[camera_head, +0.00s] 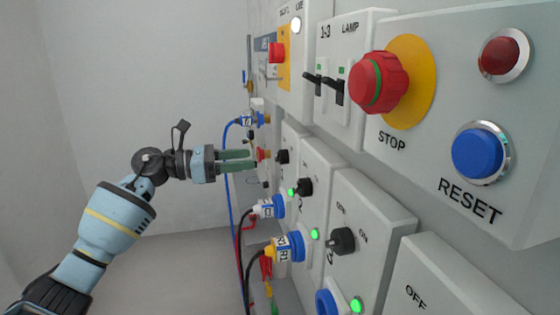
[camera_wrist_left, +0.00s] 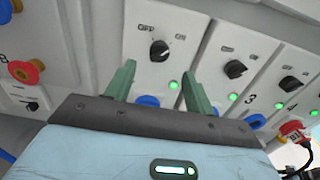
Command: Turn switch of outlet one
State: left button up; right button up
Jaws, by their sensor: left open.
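My left gripper (camera_head: 252,160) is open, its two green fingers pointing at the panel wall. A small black rotary switch (camera_wrist_left: 159,51) stands ahead of and between the fingertips in the left wrist view, under OFF and ON marks. The fingers appear short of it and not touching. Its outlet number is hidden, so I cannot tell whether it is outlet one. In the head view, black switches show at the far outlet (camera_head: 282,156), the middle outlet (camera_head: 303,187) and the near outlet (camera_head: 341,241). My right gripper is not in view.
A red STOP button (camera_head: 378,82), a blue RESET button (camera_head: 478,153) and black breaker levers (camera_head: 334,90) stick out above the outlets. Blue plugs (camera_head: 290,246) with hanging cables protrude below. Outlets marked 3 and 4 lie to the right in the wrist view. Space left of the panel is free.

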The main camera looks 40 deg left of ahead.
aim_at(276, 156)
pick_arm(q)
jog(key=shift+p+x, duration=0.9)
jog(key=shift+x, duration=3)
jog(key=shift+s, duration=0.1)
